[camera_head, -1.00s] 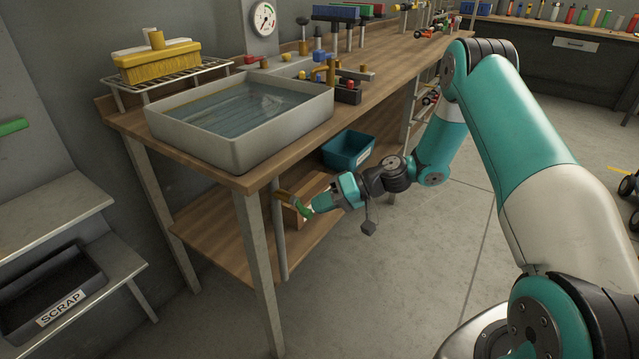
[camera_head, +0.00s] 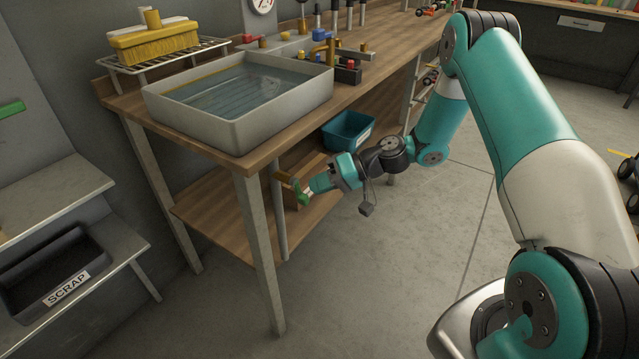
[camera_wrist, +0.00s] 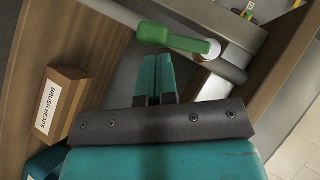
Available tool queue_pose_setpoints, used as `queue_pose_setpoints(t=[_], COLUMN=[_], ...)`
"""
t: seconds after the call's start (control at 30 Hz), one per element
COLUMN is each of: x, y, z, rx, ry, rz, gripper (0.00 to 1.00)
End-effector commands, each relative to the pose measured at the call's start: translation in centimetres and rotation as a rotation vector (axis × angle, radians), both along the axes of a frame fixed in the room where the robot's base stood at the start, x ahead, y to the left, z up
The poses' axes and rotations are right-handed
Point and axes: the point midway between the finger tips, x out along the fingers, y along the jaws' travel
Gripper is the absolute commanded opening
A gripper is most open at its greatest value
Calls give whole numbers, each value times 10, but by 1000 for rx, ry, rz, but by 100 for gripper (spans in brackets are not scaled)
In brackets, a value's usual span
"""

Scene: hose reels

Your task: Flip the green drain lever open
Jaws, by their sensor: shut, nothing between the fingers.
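The green drain lever (camera_head: 302,197) hangs below the brass valve (camera_head: 286,177) on the drain pipe (camera_head: 279,220) under the sink (camera_head: 237,130). In the wrist view the lever's green grip (camera_wrist: 155,33) lies across the picture, and its pale shank runs right to the grey pipe (camera_wrist: 228,68). My gripper (camera_head: 312,190) is at the lever, on its right side in the head view. In the wrist view my gripper (camera_wrist: 155,65) has its teal fingers together, empty, with tips just below the grip. I cannot tell whether they touch it.
A brush-heads box (camera_wrist: 57,103) sits left of my fingers in the wrist view. A bench leg (camera_head: 258,250) stands left of the pipe. A lower shelf (camera_head: 215,222) and a teal bin (camera_head: 347,131) are behind.

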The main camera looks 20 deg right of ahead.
Motion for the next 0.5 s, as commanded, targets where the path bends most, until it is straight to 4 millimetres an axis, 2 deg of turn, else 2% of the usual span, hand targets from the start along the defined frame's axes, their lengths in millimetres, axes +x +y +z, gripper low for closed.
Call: queue_pose_setpoints(t=[0.27,0.5], x=[2,17], y=[-2,-26], z=[1,11], rx=[0,-2], ry=[-1,-4], rz=[0,14], gripper=[0,0])
